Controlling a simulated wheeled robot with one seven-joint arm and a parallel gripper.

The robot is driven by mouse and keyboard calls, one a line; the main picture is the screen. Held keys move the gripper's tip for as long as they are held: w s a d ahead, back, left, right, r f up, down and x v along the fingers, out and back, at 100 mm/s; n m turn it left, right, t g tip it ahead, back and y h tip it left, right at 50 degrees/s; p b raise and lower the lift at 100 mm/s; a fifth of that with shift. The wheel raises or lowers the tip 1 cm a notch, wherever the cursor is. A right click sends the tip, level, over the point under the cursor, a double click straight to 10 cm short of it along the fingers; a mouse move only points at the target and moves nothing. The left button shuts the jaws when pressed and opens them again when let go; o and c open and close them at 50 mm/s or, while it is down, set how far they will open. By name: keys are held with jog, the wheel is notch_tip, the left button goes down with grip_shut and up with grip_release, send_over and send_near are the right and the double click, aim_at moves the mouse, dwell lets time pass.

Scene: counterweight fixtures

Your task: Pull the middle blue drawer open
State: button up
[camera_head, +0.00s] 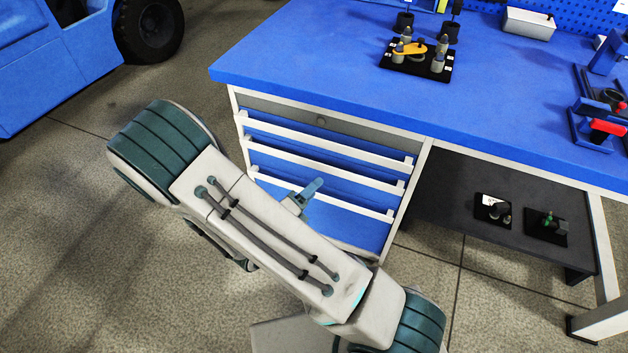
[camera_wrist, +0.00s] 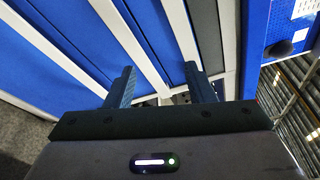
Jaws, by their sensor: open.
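The blue drawers sit under the bench, each with a white handle bar. The middle blue drawer (camera_head: 350,188) looks closed, level with the others. Its white handle (camera_head: 345,172) is the second bar from the top. My gripper (camera_head: 313,188) is in front of the drawers, overlapping the area just below the middle handle. In the wrist view, my gripper (camera_wrist: 160,82) is open and empty, its dark fingers apart. The middle handle (camera_wrist: 132,45) slants down toward the space between the fingers. Whether it lies between them in depth, I cannot tell.
The blue bench top (camera_head: 310,55) overhangs the drawers. A grey panel (camera_head: 350,128) lies above the top drawer. A dark shelf (camera_head: 450,205) holds small parts at the right. A blue vehicle (camera_head: 50,60) stands at the left. The floor left of the drawers is clear.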

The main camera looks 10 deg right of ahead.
aim_at(316, 166)
jog(key=w+a+f+n+t+y+b, duration=0.1)
jog(key=a+f+n+t+y+b, duration=0.2)
jog(key=f+n, duration=0.35)
jog(key=shift+t, duration=0.4)
jog(key=x, duration=0.4)
jog(key=b+x, duration=0.1)
jog(key=x, duration=0.4)
jog(key=a+x, duration=0.1)
jog(key=x, duration=0.3)
jog(key=shift+w+d+b, duration=0.2)
jog(key=shift+w+b, duration=0.15)
jog(key=shift+w, duration=0.1)
jog(key=shift+a, duration=0.1)
grip_shut()
